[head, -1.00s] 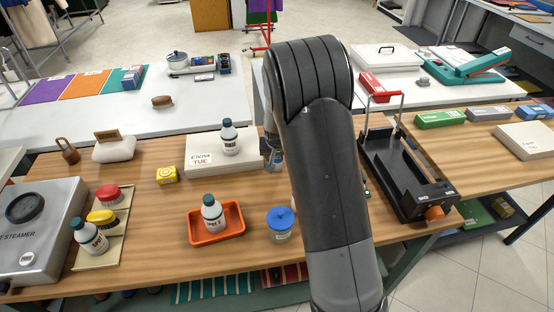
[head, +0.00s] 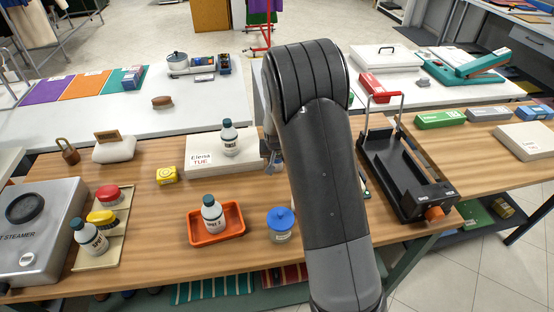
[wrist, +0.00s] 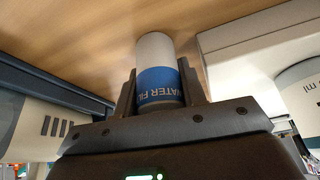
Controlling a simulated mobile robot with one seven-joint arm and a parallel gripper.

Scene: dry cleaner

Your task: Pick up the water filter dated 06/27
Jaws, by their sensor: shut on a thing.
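A white cylinder with a blue label reading "WATER FI…", the water filter (wrist: 156,72), stands between the fingers of my gripper (wrist: 160,88) in the wrist view. The fingers are shut on its sides. Its date does not show. The wooden table top (wrist: 100,30) is behind it; I cannot tell whether it touches the wood. In the head view my gripper is mostly hidden behind my arm, beside the white box (head: 205,165) labelled "Elena TUE". The filter cannot be made out there.
A blue-lidded jar (head: 281,227) and an orange tray (head: 230,236) holding a bottle (head: 212,212) are near the front. Another bottle (head: 229,138) stands on the white box. A black frame with a handle (head: 405,180) is at right. Bare wood lies left of the tray.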

